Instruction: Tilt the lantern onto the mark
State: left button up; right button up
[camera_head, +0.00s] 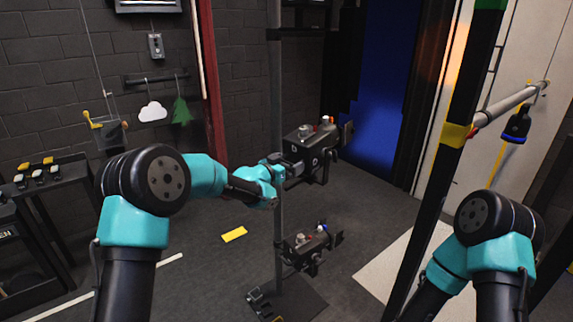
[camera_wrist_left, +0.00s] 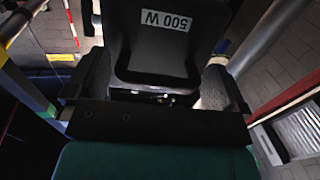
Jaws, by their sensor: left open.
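A black lantern (camera_head: 322,158) with a red and a white knob on top is mounted high on a grey upright pole (camera_head: 279,110). In the left wrist view a black housing (camera_wrist_left: 152,55) labelled "500 W" fills the upper middle. My left gripper (camera_head: 292,168) is at the near left side of the upper lantern. In the left wrist view my left gripper (camera_wrist_left: 158,82) is open, with a finger at each side of the housing; contact cannot be told. A yellow strip (camera_head: 234,235) lies on the floor. My right arm shows, but its gripper is outside the view.
A second black lantern (camera_head: 308,247) hangs lower on the same pole. A dark post with a yellow band (camera_head: 456,135) stands at the right. A white cloud (camera_head: 152,111) and green tree (camera_head: 181,110) hang on the wall. A shelf with buttons (camera_head: 50,180) stands left.

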pick_arm(q)
jog(key=v, duration=1.7)
jog(key=shift+s, duration=0.2)
jog(key=shift+a+r, duration=0.1)
jog(key=shift+a, duration=0.05)
jog(key=s+a+f+n+g+y, duration=0.15)
jog(key=s+f, duration=0.25)
jog(key=f, duration=0.6)
jog(key=s+a+f+n+g+y, duration=0.1)
jog(key=s+f+n+g+y, duration=0.15)
jog(key=f, duration=0.65)
jog(key=s+a+f+n+g+y, duration=0.2)
jog(key=s+f, duration=0.3)
jog(key=f, duration=0.5)
jog(key=s+f+n+g, duration=0.1)
jog(key=s+f+g, duration=0.2)
jog(key=s+f, duration=0.4)
jog(key=s+a+f+n+g+y, duration=0.1)
jog(key=s+f+g, duration=0.3)
jog(key=s, duration=1.1)
notch_tip(320, 180, down, 3)
jog(key=shift+r+n+y, duration=0.1)
jog(key=shift+n+y, duration=0.2)
jog(key=shift+n, duration=0.5)
